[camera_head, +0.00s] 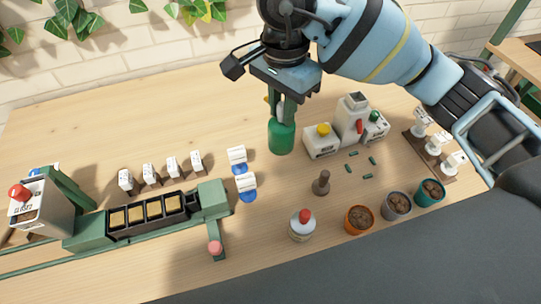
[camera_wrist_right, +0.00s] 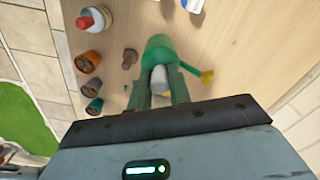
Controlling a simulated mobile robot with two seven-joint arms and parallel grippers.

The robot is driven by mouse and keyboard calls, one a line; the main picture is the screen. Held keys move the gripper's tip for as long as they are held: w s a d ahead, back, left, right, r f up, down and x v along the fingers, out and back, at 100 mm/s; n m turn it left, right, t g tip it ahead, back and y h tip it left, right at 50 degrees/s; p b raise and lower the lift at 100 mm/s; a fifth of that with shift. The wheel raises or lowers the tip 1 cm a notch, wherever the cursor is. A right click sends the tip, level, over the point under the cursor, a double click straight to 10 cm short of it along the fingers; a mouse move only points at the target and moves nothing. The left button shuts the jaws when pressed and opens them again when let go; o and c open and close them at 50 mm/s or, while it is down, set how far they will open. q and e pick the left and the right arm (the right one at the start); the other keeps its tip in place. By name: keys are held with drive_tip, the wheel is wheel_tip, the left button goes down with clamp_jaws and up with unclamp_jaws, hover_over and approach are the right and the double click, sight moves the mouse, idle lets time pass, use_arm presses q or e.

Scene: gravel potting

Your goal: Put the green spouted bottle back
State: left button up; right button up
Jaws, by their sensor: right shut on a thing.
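The green spouted bottle (camera_head: 281,138) is upright at the middle of the table's back half, with its yellow spout tip pointing left and back. My right gripper (camera_head: 284,108) comes down from above and is shut on the bottle's upper part. In the right wrist view, the green bottle (camera_wrist_right: 158,46) sits between the two fingers (camera_wrist_right: 160,88), with the yellow spout tip (camera_wrist_right: 207,76) out to the right. I cannot tell whether the bottle's base touches the table. My left gripper is not in view.
A white container with yellow cap (camera_head: 322,142) and a larger white jug (camera_head: 353,117) stand just right of the bottle. Several brown-filled pots (camera_head: 359,219) and a red-capped bottle (camera_head: 302,225) are in front. A tray rack (camera_head: 146,214) is at left. Table back-left is clear.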

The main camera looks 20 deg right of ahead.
sight(281, 147)
drive_tip(key=shift+f, duration=0.7)
drive_tip(key=shift+s+r, duration=0.2)
drive_tip(key=shift+s, duration=0.1)
drive_tip(key=shift+f, duration=0.25)
wheel_tip(281, 147, down, 5)
drive_tip(key=shift+f, duration=0.7)
wheel_tip(281, 147, down, 3)
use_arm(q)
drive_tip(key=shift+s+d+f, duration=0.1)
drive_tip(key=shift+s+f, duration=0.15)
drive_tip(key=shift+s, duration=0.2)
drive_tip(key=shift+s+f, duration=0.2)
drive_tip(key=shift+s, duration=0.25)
use_arm(e)
drive_tip(key=shift+w, duration=0.1)
